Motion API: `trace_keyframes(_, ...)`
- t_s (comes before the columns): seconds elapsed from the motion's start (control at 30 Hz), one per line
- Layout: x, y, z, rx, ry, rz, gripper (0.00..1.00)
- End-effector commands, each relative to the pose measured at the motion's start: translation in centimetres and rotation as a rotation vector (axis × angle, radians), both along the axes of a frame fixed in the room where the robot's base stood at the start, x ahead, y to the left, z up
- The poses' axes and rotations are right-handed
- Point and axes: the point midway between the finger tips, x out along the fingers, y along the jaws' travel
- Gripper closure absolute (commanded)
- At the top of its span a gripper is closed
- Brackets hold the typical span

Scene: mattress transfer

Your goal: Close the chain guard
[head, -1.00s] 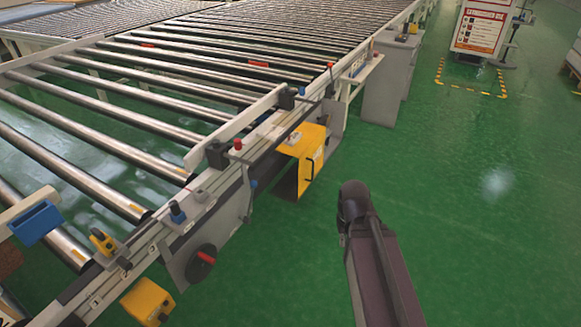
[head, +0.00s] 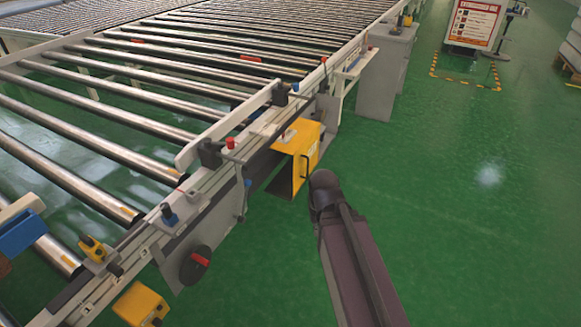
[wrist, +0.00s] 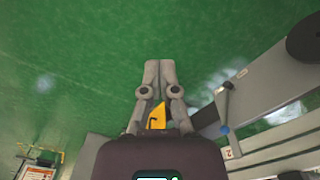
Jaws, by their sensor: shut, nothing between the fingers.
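The chain guard, a yellow cover with a black handle, stands out from the conveyor's side in the middle of the head view (head: 306,152). A dark gap shows beneath its top on the left, so it appears open. A small yellow piece, probably the guard, shows behind my gripper's finger links in the wrist view (wrist: 157,117). My gripper (wrist: 159,66) is shut and empty, its fingers together over green floor. In the head view, my arm ends just right of the guard and hides the gripper. I cannot tell whether they touch.
The roller conveyor (head: 120,110) runs along the left. A black wheel with a red handle (head: 196,266) and a yellow box (head: 141,303) stick out from its near side. A grey cabinet (head: 384,75) stands beyond the guard. Green floor (head: 470,230) on the right is clear.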

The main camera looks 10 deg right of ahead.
Motion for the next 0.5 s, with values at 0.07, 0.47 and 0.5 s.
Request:
trace_keyframes(0.07,0.1,0.0,-0.1,-0.004,-0.002,0.004,1.0)
trace_keyframes(0.47,4.2,-1.4,-4.1,-0.181,-0.061,0.22,1.0)
trace_keyframes(0.5,5.0,-1.6,-4.7,-0.217,-0.07,0.262,1.0)
